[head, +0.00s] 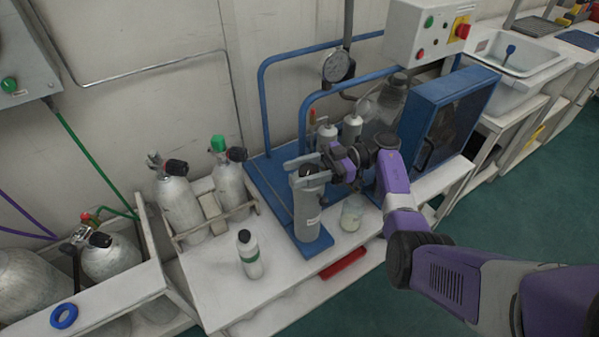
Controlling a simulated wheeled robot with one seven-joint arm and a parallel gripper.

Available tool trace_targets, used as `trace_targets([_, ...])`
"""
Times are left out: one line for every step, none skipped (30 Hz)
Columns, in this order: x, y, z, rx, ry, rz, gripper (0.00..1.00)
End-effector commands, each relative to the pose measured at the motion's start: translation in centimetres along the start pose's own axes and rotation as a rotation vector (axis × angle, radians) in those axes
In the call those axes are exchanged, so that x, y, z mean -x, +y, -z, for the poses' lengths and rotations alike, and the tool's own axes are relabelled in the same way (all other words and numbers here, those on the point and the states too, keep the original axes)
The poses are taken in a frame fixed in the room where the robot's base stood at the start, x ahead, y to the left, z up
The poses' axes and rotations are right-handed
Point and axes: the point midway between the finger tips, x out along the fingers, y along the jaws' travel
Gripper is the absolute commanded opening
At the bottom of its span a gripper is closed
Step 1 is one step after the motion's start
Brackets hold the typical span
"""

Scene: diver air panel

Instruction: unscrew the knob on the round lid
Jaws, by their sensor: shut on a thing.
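A grey upright cylinder (307,212) stands on the blue base of the panel, near the front of the white bench. The round lid is at its top, but the lid and its knob are largely covered by my gripper and too small to make out. My gripper (305,170) reaches in from the right, with its grey fingers over the cylinder's top. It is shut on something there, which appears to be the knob.
A small bottle (249,254) stands left of the cylinder, and a glass jar (352,214) stands close on its right. Two gas cylinders (179,203) sit in a rack at the left. Blue pipe rails (262,100) and a pressure gauge (338,66) rise behind. A red tray (342,264) lies at the front.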

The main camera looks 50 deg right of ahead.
Motion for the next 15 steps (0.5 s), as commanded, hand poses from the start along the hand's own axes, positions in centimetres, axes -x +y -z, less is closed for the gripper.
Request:
trace_targets([-0.23,-0.08,-0.02,-0.001,0.0,0.006,0.06])
trace_targets([-0.24,-0.08,-0.02,-0.001,0.0,0.006,0.06])
trace_targets([-0.25,-0.08,-0.02,-0.001,0.001,0.006,0.06])
trace_targets([-0.25,-0.08,-0.01,-0.001,0.001,0.006,0.06])
trace_targets([-0.26,-0.08,-0.01,-0.001,0.001,0.006,0.5])
trace_targets([-0.26,-0.08,-0.01,-0.001,0.001,0.006,0.58])
trace_targets([-0.25,-0.07,-0.01,-0.001,0.001,0.006,0.64])
trace_targets([-0.24,-0.07,-0.01,-0.001,0.001,0.005,0.68])
trace_targets([-0.21,-0.06,0.0,0.0,0.001,0.004,0.68])
trace_targets([-0.19,-0.05,0.0,0.0,0.001,0.004,0.68])
trace_targets([-0.18,-0.05,0.0,0.0,0.001,0.004,0.68])
trace_targets([-0.16,-0.04,0.0,0.0,0.001,0.003,0.68])
trace_targets([-0.15,-0.03,0.01,0.0,0.001,0.003,0.68])
trace_targets([-0.14,-0.03,0.01,0.0,0.001,0.003,0.68])
trace_targets([-0.13,-0.03,0.01,0.0,0.001,0.002,0.68])
